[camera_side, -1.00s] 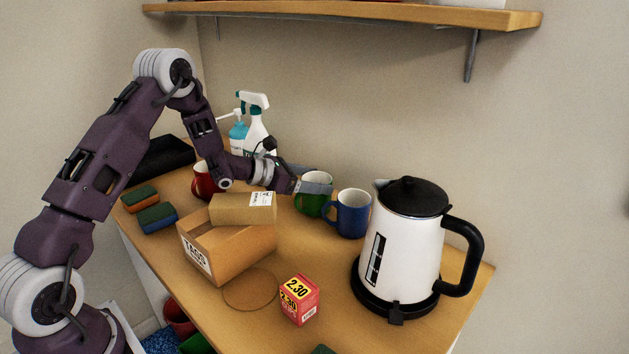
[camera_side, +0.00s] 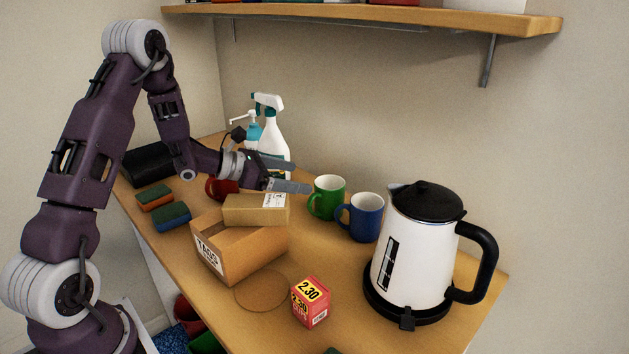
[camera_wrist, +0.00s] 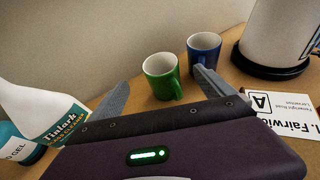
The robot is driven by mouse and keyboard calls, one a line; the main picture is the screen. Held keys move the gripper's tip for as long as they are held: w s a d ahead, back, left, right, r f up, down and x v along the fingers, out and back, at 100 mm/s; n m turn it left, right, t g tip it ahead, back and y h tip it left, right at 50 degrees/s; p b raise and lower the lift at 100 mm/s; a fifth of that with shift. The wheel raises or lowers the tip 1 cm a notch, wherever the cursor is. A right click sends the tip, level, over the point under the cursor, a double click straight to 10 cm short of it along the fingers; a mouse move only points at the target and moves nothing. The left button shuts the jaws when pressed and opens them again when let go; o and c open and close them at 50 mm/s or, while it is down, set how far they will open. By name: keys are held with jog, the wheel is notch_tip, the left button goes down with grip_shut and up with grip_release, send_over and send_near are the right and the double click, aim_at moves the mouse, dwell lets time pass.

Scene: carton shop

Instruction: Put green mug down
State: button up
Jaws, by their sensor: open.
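The green mug (camera_side: 326,198) stands upright on the table, just left of the blue mug (camera_side: 366,217). My gripper (camera_side: 300,178) is open and empty, to the left of the green mug and apart from it. In the wrist view the green mug (camera_wrist: 162,75) stands upright beyond my fingers, with its handle toward me and its white inside showing. The blue mug (camera_wrist: 203,52) is just behind it on the right. My open fingers (camera_wrist: 160,83) show at either side of the green mug, lower in the picture.
A white kettle (camera_side: 421,250) stands at the right. A spray bottle (camera_side: 272,140) stands behind my wrist.

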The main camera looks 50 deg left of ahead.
jog(key=s+d+r+m+g+h, duration=0.25)
jog(key=s+d+r+m, duration=0.4)
jog(key=d, duration=0.35)
jog(key=s+d+r+m+g+h, duration=0.2)
jog(key=s+d+r+m+g, duration=0.25)
jog(key=d+r+m, duration=0.45)
jog(key=s+d+f+m+g+y, duration=0.2)
jog(key=s+d+m+g+y, duration=0.15)
jog(key=s+m, duration=0.95)
jog(key=s+a+f+m+t+y, duration=0.1)
jog(key=s+a+m+t+y, duration=0.2)
jog(key=s+a+y, duration=0.3)
jog(key=s, duration=0.3)
jog(key=shift+s+a, duration=0.15)
jog(key=shift+a, duration=0.15)
